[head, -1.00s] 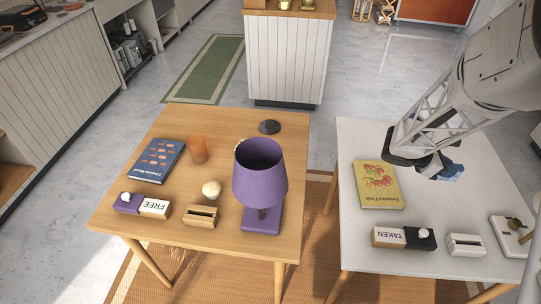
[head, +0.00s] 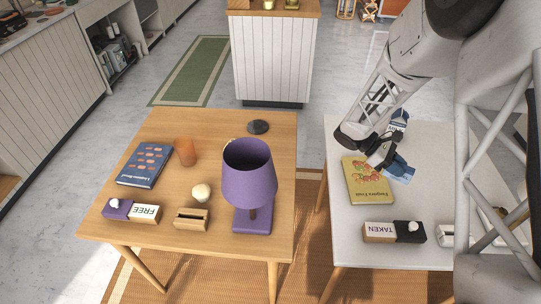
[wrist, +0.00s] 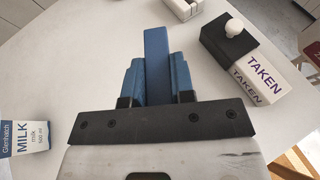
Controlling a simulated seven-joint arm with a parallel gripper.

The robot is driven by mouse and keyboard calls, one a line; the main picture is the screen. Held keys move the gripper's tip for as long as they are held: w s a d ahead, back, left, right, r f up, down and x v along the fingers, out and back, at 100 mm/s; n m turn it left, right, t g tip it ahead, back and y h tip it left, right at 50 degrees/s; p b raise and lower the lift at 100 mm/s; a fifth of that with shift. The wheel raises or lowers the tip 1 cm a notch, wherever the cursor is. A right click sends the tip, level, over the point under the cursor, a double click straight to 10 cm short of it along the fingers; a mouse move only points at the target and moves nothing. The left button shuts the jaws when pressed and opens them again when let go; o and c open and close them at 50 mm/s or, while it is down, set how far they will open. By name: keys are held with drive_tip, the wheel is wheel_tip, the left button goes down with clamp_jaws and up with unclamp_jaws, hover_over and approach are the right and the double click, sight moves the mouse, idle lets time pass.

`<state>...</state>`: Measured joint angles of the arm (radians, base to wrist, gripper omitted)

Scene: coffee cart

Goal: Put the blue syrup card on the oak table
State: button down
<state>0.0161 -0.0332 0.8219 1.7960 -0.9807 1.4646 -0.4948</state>
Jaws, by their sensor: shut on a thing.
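My gripper (head: 385,156) is shut on the blue syrup card (head: 400,169) above the white table, at the right edge of the yellow book. In the wrist view the card (wrist: 156,60) stands edge-on between the fingers, so its face is hidden. The oak table (head: 105,225) is on the left, across a narrow gap from the white table. My gripper and the card are clear of the oak table.
The oak table holds a purple lamp (head: 249,175), orange cup (head: 186,151), blue book (head: 145,164), FREE sign (head: 144,212), wooden holder (head: 192,219) and dark disc (head: 258,127). The white table holds a yellow book (head: 367,181), TAKEN sign (head: 380,230) and milk carton (head: 398,121).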

drive_tip(key=w+a+f+m+g+y, duration=0.15)
drive_tip(key=a+m+y, duration=0.35)
drive_tip(key=a, duration=0.5)
drive_tip(key=w+a+f+m+g+y, duration=0.1)
drive_tip(key=a+m+g+y, duration=0.3)
drive_tip(key=a, duration=0.6)
drive_tip(key=w+a+f+m+g+y, duration=0.1)
drive_tip(key=a+m+y, duration=0.5)
drive_tip(key=a, duration=0.4)
drive_tip(key=w+a+r+m+t+y, duration=0.3)
drive_tip(key=w+a+m+t, duration=0.15)
drive_tip(key=a, duration=0.65)
drive_tip(key=w+a+r+m+t+y, duration=0.2)
drive_tip(key=w+a+m+t+y, duration=0.15)
drive_tip(key=a+m, duration=0.45)
drive_tip(key=w+a+r+m+t+y, duration=0.3)
drive_tip(key=a+t+y, duration=0.15)
drive_tip(key=a, duration=0.85)
wheel_tip(320, 180, down, 10)
drive_tip(key=shift+r+h, duration=0.25)
drive_tip(key=shift+h, duration=0.05)
drive_tip(key=shift+w+a, duration=0.15)
